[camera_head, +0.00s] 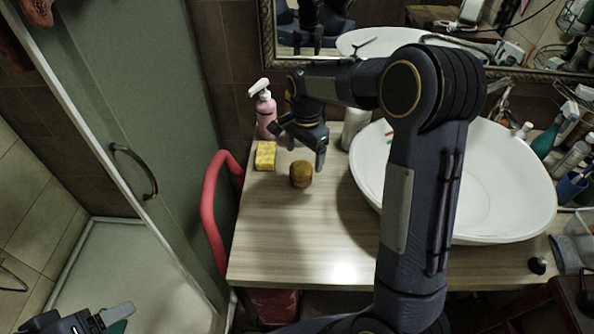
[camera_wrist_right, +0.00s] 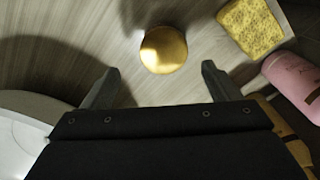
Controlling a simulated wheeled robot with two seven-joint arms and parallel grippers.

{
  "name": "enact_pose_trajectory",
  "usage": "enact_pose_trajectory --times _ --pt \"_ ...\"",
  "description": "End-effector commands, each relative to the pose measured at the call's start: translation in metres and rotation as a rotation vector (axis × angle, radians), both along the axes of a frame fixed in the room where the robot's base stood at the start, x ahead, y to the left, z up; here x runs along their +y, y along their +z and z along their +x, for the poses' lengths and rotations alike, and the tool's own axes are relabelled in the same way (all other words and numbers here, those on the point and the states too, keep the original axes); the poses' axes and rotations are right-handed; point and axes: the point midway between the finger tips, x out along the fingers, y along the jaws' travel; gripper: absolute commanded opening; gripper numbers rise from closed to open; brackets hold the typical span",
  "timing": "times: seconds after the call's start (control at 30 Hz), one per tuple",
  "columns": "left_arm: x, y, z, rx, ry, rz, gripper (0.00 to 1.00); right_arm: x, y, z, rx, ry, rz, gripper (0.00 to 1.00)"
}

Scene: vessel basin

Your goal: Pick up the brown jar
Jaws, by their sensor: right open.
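The brown jar (camera_head: 301,174) is small and round with a golden-brown top, standing on the wooden counter. In the right wrist view its round lid (camera_wrist_right: 163,50) shows just beyond the fingertips, between their lines. My right gripper (camera_head: 305,150) is above and just behind the jar in the head view, apart from it. Its two fingers (camera_wrist_right: 157,78) are spread with nothing between them. Part of my left gripper (camera_head: 90,322) shows at the bottom left corner, far from the counter; its fingers are not clear.
A yellow sponge (camera_head: 265,156) and a pink pump bottle (camera_head: 265,112) stand left of the jar. A white basin (camera_head: 500,190) is on the right, with a pale container (camera_head: 354,128) beside it. The front of the counter (camera_head: 290,235) is clear. A red chair (camera_head: 213,205) is at the left edge.

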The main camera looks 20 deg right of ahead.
Motion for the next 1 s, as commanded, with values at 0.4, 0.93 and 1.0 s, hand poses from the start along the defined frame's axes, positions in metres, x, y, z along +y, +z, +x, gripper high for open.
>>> enact_pose_trajectory --times 0.4,0.93,1.0 --pt "0.000 0.009 0.000 0.000 0.000 0.000 0.72 0.004 -0.043 0.003 0.010 -0.016 -0.010 0.83" --pt "0.000 0.016 0.000 0.000 0.000 0.000 0.72 0.007 -0.081 0.004 0.005 -0.015 -0.010 0.83" --pt "0.000 0.016 0.000 0.000 0.000 0.000 0.72 0.007 -0.081 0.004 0.005 -0.015 -0.010 0.75"
